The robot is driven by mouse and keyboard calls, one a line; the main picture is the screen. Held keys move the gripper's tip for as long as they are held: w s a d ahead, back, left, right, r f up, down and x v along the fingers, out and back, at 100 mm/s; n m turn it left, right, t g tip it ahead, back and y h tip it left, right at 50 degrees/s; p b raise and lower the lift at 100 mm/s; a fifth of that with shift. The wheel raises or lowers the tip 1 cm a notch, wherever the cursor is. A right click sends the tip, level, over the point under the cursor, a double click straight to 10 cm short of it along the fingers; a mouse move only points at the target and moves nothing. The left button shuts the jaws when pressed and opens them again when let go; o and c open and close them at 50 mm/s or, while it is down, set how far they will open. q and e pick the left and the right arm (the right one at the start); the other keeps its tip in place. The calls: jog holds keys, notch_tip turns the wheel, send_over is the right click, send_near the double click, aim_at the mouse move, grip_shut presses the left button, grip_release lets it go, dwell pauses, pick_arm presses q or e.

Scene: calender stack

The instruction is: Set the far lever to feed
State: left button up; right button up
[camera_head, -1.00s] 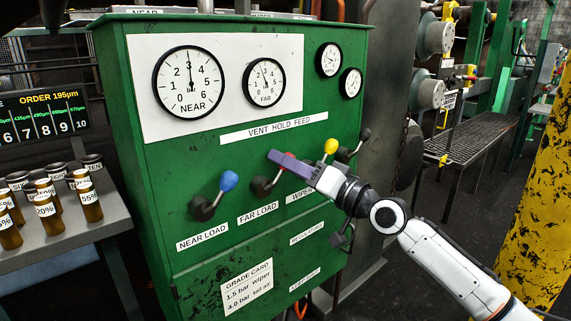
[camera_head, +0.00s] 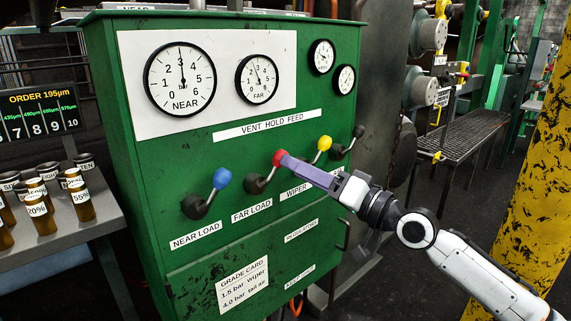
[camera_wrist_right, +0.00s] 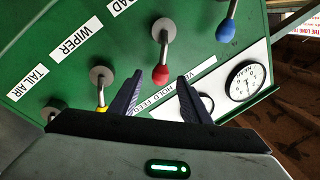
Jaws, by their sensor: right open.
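The far load lever has a red knob (camera_head: 279,157) and a dark hub (camera_head: 254,183) above the FAR LOAD label (camera_head: 252,210). It leans up and right, below the VENT HOLD FEED strip (camera_head: 268,126). My right gripper (camera_head: 284,160) has its fingertips at the red knob in the head view. In the right wrist view the gripper (camera_wrist_right: 158,80) is open, and the red knob (camera_wrist_right: 161,75) shows between the two fingertips. I cannot tell whether they touch it. My left gripper is not in view.
The blue-knobbed near load lever (camera_head: 221,179) stands left, and the yellow-knobbed wiper lever (camera_head: 324,143) stands close on the right. A black-knobbed lever (camera_head: 358,131) is farther right. Gauges fill the upper green panel (camera_head: 150,180). Labelled bottles (camera_head: 80,200) stand on the left shelf.

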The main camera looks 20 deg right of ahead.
pick_arm(q)
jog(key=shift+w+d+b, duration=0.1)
jog(key=shift+b, duration=0.3)
pick_arm(e)
jog(key=v, duration=0.4)
jog(key=shift+s+d, duration=0.15)
jog(key=shift+s, duration=0.1)
jog(key=s+a+f+n+g+h+p, duration=0.1)
jog(key=s+a+f+p, duration=0.25)
jog(key=f, duration=0.55)
jog(key=s+a+f+g+h+p, duration=0.2)
jog(key=s+f, duration=0.2)
jog(key=f, duration=0.6)
pick_arm(q)
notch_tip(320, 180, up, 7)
jog(key=p, duration=0.5)
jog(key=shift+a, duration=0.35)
pick_arm(e)
jog(key=s+a+f+n+g+h, duration=0.1)
jog(key=s+f+g+h, duration=0.1)
jog(key=s+f, duration=0.6)
jog(key=s+a+f+n+g+h, duration=0.1)
jog(key=s+f+g+h, duration=0.1)
jog(key=s+f, duration=0.6)
jog(key=s+h, duration=0.1)
jog(key=s, duration=0.5)
jog(key=shift+f+n+g, duration=0.3)
